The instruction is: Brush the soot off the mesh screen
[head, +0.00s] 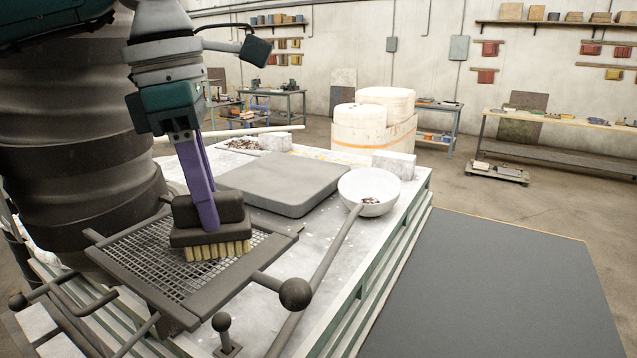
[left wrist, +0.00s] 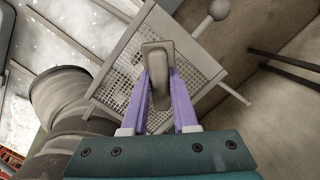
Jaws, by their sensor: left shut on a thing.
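My left gripper (head: 203,200) has purple fingers and is shut on the dark handle block of a brush (head: 210,240). The brush is upright with its pale bristles pointing down at the mesh screen (head: 150,262), over its right part; whether they touch cannot be told for certain. The screen is a grey mesh in a dark frame with rods and ball knobs. In the left wrist view the brush (left wrist: 157,62) sits between the gripper fingers (left wrist: 158,95), over the screen (left wrist: 122,88). Pale grey patches show on the mesh there. My right gripper is not in view.
A dark flat slab (head: 285,178) lies on the white worktable behind the screen. A white ladle bowl (head: 369,188) with dark bits stands to the right, its long handle running forward. A ball knob (head: 295,293) sticks out beside the screen. A dark ribbed column (head: 75,150) stands at left.

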